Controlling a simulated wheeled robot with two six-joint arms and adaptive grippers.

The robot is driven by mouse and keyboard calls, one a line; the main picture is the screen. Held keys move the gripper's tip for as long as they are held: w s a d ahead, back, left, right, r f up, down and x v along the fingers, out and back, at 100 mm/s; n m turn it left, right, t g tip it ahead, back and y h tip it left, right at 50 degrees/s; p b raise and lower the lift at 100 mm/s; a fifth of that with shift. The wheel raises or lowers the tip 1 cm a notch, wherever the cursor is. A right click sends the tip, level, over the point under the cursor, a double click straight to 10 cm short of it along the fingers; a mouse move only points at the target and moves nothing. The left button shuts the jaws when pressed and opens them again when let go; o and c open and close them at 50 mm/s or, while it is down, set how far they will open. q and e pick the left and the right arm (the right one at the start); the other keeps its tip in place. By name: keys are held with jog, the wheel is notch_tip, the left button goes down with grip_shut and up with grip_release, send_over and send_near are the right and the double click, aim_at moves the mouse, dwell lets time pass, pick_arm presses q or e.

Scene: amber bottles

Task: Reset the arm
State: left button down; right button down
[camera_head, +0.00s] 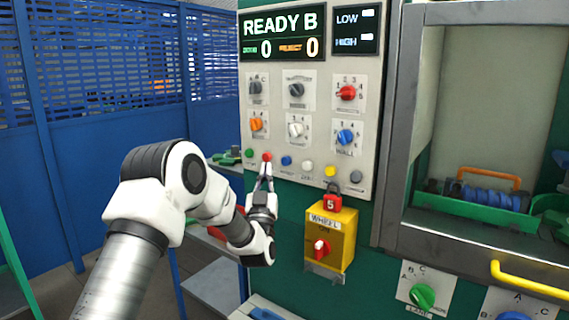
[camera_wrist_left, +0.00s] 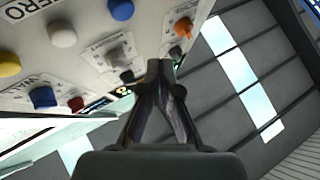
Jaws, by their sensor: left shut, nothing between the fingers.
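My left arm comes in from the left in the head view. Its gripper (camera_head: 265,172) points up in front of the lower left part of the grey control panel (camera_head: 275,185), close below a red button (camera_head: 267,156). I cannot tell whether it touches the panel. In the left wrist view the gripper (camera_wrist_left: 160,68) is shut with its fingertips together and nothing between them. The panel fills the upper left of that view, with an orange knob (camera_wrist_left: 184,27) and a blue button (camera_wrist_left: 121,9) near the fingers. My right gripper is not in view.
A yellow box (camera_head: 343,240) with a red switch and a red padlock (camera_head: 332,203) sits right of my gripper. A display (camera_head: 283,34) reads "READY B". A framed bay with a yellow handle (camera_head: 525,281) is at right. A blue fence (camera_head: 100,190) stands behind my arm.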

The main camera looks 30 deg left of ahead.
pick_arm(q)
jog(key=shift+f, duration=0.15)
dwell(0.4)
jog(key=d+f+m+g+h, duration=0.1)
jog(key=d+f+m+h, duration=0.15)
jog(key=f, duration=0.65)
jog(key=d+f+m+g+h, duration=0.1)
jog(key=d+f+m+h, duration=0.2)
jog(key=f, duration=0.6)
jog(key=s+d+f+g+h, duration=0.25)
jog(key=s+d+f, duration=0.2)
jog(key=f, duration=0.55)
jog(key=s+d+f+g+h, duration=0.1)
jog(key=s+d+f+g, duration=0.25)
jog(key=s+f, duration=0.45)
jog(key=s+d+f+g+h, duration=0.1)
jog(key=s+d+f+g, duration=0.1)
jog(key=s+f+g, duration=0.4)
jog(key=s+d+f+g+h, duration=0.1)
jog(key=s+d+f+g, duration=0.15)
jog(key=s+f, duration=0.65)
jog(key=s+d+g, duration=0.1)
jog(key=s+g, duration=0.5)
jog(key=s, duration=1.1)
jog(key=shift+d+h, duration=0.2)
jog(key=shift+h, duration=0.1)
jog(key=shift+n, duration=0.25)
